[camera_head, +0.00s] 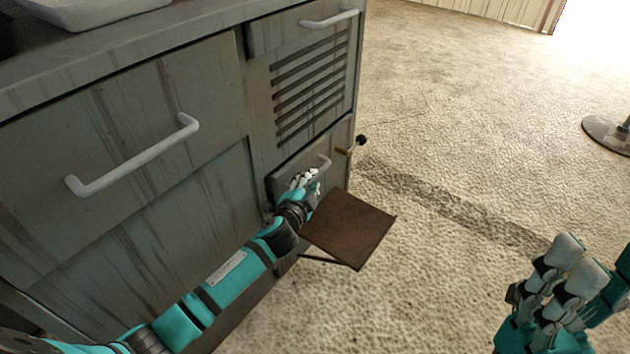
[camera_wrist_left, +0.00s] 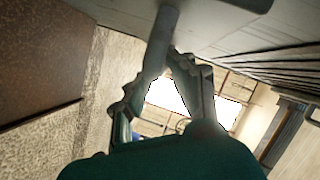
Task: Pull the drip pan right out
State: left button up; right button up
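The drip pan appears to be the low drawer front (camera_head: 288,180) at the bottom right of the grey cabinet, with a pale bar handle (camera_head: 325,162). My left gripper (camera_head: 303,179) is at this handle and partly hides the drawer front. In the left wrist view the grey handle bar (camera_wrist_left: 162,40) runs between the two fingertips of my left gripper (camera_wrist_left: 160,70), which close in on it from both sides. The drawer front looks nearly flush with the cabinet. My right gripper (camera_head: 568,270) is empty over the floor, its fingers apart.
A rusty brown plate (camera_head: 350,228) sticks out low beside my left gripper, with a thin strut beneath. A valve with a black knob (camera_head: 361,140) juts from the cabinet's right edge. A long drawer handle (camera_head: 135,160) is above my left arm.

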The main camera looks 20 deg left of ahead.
pick_arm(q)
jog(key=shift+b+x, duration=0.55)
jog(key=shift+x, duration=1.35)
grip_shut()
